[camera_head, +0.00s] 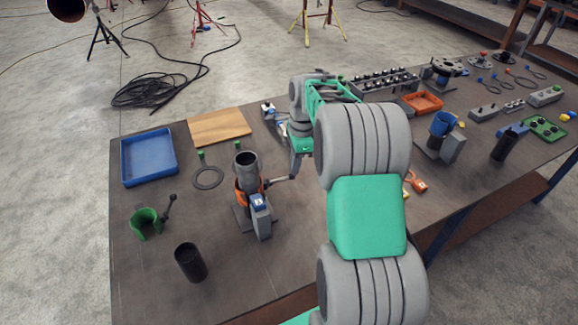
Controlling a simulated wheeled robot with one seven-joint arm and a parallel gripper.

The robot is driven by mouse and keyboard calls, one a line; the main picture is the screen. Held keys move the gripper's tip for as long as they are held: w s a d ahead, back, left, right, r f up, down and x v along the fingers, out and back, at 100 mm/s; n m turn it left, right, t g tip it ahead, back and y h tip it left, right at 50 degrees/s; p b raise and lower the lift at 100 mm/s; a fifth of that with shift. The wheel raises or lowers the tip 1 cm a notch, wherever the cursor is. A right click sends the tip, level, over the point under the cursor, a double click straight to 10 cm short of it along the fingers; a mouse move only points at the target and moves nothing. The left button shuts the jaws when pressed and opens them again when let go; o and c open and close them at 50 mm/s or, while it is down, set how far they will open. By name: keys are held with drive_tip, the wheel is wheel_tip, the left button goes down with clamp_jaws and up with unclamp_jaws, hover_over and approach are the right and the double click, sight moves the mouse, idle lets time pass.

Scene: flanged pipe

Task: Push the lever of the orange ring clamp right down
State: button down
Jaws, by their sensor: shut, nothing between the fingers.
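The orange ring clamp (240,197) sits around a grey upright pipe (246,165) in a stand near the left-middle of the table. Its lever (277,181) is a short dark rod that sticks out from the clamp to the right, roughly level in this view. My gripper (295,174) is shut and empty, pointing down at the lever's outer end. It looks very close to the lever; I cannot tell whether they touch. My arm hides part of the table to the right.
A grey block with a blue top (260,209) stands right in front of the clamp.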

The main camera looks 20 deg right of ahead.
drive_tip(key=shift+s+d+r, duration=0.1)
drive_tip(key=shift+d+r, duration=0.1)
drive_tip(key=shift+d, duration=0.3)
drive_tip(key=shift+s+d+r, duration=0.1)
drive_tip(key=shift+d+r, duration=0.05)
drive_tip(key=shift+d, duration=0.3)
drive_tip(key=shift+r, duration=0.1)
wheel_tip(320, 180, up, 8)
drive_tip(key=shift+d+f, duration=0.2)
drive_tip(key=shift+d, duration=0.15)
